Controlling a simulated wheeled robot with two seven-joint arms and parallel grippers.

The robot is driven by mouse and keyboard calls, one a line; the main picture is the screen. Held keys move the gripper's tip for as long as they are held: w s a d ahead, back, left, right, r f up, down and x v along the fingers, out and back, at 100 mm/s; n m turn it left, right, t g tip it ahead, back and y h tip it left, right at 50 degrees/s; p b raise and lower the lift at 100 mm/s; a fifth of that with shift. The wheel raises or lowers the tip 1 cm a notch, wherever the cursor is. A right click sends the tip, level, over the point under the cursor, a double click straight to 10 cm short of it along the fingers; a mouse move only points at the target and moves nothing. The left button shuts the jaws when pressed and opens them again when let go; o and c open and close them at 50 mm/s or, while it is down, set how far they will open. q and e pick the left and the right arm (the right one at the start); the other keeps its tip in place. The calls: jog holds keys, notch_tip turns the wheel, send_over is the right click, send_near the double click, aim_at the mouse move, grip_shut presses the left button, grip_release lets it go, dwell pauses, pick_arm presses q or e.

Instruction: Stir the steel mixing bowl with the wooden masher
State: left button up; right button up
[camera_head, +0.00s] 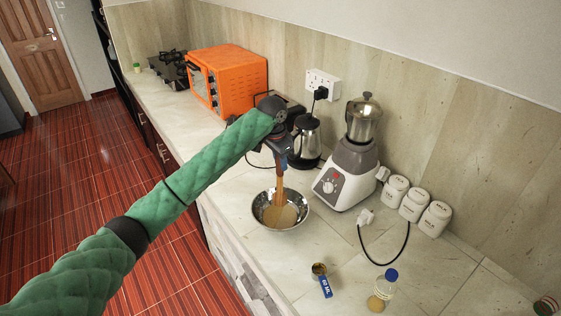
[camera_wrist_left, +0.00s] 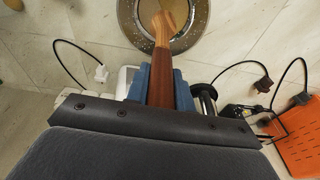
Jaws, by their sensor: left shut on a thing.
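The steel mixing bowl (camera_head: 262,213) sits on the stone counter near its front edge, with a tan substance (camera_head: 284,217) inside. My left gripper (camera_head: 281,163) is above the bowl, shut on the handle of the wooden masher (camera_head: 279,192). The masher points down, and its lower end is inside the bowl. In the left wrist view, the blue fingers (camera_wrist_left: 160,85) clamp the brown handle (camera_wrist_left: 162,70), and the bowl (camera_wrist_left: 203,12) shows beyond it. The masher's exact contact with the contents is hard to tell. My right gripper is not in view.
A blender (camera_head: 346,178) stands right of the bowl, with a kettle (camera_head: 306,140) behind. White canisters (camera_head: 413,204) line the wall. An orange oven (camera_head: 236,80) stands farther back.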

pick_arm(q)
jog(key=shift+r, duration=2.5)
